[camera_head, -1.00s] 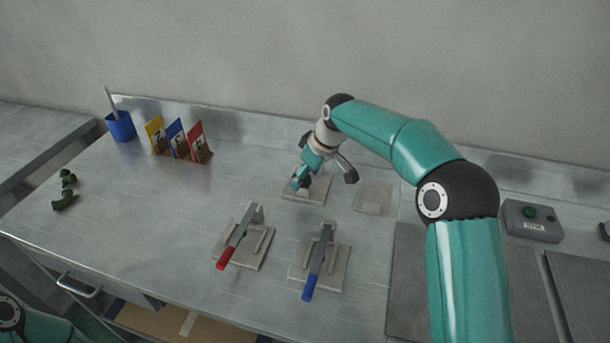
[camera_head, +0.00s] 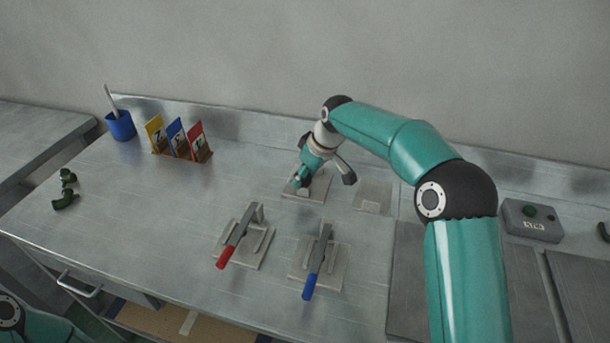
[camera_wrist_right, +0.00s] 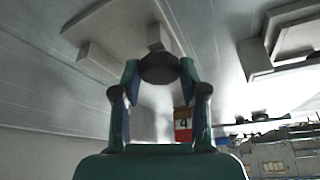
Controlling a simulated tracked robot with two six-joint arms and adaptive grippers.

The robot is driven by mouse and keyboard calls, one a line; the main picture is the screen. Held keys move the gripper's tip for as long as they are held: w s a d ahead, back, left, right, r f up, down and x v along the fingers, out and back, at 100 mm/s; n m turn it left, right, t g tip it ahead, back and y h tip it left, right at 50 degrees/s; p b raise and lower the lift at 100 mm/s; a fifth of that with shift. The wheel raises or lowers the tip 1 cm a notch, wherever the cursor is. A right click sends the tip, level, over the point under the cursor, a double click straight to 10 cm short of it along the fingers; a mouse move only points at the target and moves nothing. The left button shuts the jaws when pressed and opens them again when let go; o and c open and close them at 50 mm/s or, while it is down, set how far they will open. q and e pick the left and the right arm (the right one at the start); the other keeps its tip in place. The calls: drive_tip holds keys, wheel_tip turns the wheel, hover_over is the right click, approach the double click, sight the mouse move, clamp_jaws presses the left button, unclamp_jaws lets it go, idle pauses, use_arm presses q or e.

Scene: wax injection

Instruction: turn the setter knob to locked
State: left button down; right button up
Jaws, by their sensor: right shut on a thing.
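The setter knob shows in the right wrist view as a dark round cap (camera_wrist_right: 160,68) between my fingertips. It stands on a pale plate with small blocks (camera_wrist_right: 110,35). In the head view this plate (camera_head: 319,193) lies at the back middle of the bench, and my gripper hides the knob. My right gripper (camera_head: 299,184) reaches down over the plate and is shut on the knob; its two fingers also show in the right wrist view (camera_wrist_right: 160,80). I cannot read the knob's setting. My left gripper is out of view; only part of my left arm shows at the lower left.
A red-handled clamp (camera_head: 240,237) and a blue-handled clamp (camera_head: 318,262) stand in front of the plate. An empty pale plate (camera_head: 373,194) lies to its right. Number cards (camera_head: 177,138), a blue cup (camera_head: 121,126) and green pieces (camera_head: 65,190) are at left. A grey button box (camera_head: 532,222) is at right.

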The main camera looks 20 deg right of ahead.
drive_tip(key=shift+m, duration=0.3)
drive_tip(key=m+h+b, duration=0.1)
drive_tip(key=m, duration=0.1)
drive_tip(key=m+t+h+b, duration=0.1)
drive_tip(key=m, duration=0.2)
drive_tip(key=shift+a+m, duration=0.2)
drive_tip(key=shift+m, duration=0.1)
drive_tip(key=m+h, duration=0.1)
drive_tip(key=m, duration=0.1)
drive_tip(key=shift+a+m, duration=0.1)
drive_tip(key=shift+m, duration=0.3)
drive_tip(key=shift+r+m+h, duration=0.1)
drive_tip(key=shift+m+h, duration=0.5)
drive_tip(key=shift+m, duration=0.3)
drive_tip(key=m, duration=0.2)
drive_tip(key=shift+w+a+r+m+g+h, duration=0.1)
drive_tip(key=shift+m+g+h, duration=0.2)
drive_tip(key=shift+g+h, duration=0.1)
drive_tip(key=m+g+h+p, duration=0.1)
drive_tip(key=m+p, duration=0.1)
drive_tip(key=m, duration=0.2)
drive_tip(key=shift+w+p, duration=0.1)
drive_tip(key=shift+p, duration=0.2)
drive_tip(key=o, duration=1.1)
